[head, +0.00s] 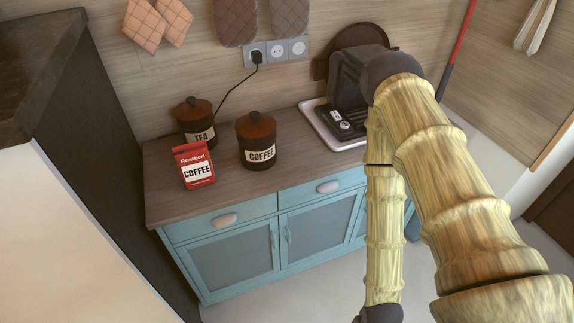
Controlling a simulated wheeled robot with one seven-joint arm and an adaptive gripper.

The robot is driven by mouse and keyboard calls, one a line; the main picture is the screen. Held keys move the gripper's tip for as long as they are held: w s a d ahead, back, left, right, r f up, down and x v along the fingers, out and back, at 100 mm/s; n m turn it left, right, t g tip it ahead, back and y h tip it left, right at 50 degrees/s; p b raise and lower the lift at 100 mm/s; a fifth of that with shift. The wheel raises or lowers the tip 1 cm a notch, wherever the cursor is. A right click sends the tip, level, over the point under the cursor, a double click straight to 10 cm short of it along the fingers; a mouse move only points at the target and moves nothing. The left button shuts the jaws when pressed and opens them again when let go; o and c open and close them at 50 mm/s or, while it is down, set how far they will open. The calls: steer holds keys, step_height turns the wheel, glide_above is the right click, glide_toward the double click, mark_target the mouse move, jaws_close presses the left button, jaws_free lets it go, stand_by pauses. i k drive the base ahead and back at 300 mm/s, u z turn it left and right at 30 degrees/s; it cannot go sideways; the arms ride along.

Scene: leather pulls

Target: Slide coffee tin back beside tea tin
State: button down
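The coffee tin (257,143) is a dark canister with a reddish-brown knobbed lid and a pale COFFEE label. It stands upright on the wooden countertop (232,187). The tea tin (195,122) is a similar dark canister with a TEA label, farther back and to the left. A gap of bare countertop separates the two tins. The tea tin's lower part is partly hidden by a red coffee packet (195,166). My arm comes in from the right and bends down in front of the cabinet; my gripper is out of view below the frame.
The red packet stands left of the coffee tin. A dark appliance (350,80) sits on a white tray (318,122) at the right, partly behind my arm. A black cord runs from the wall socket (256,56) down behind the tins. The countertop's front strip is clear.

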mark_target(258, 154)
steer(key=k, duration=0.7)
steer(key=u, duration=1)
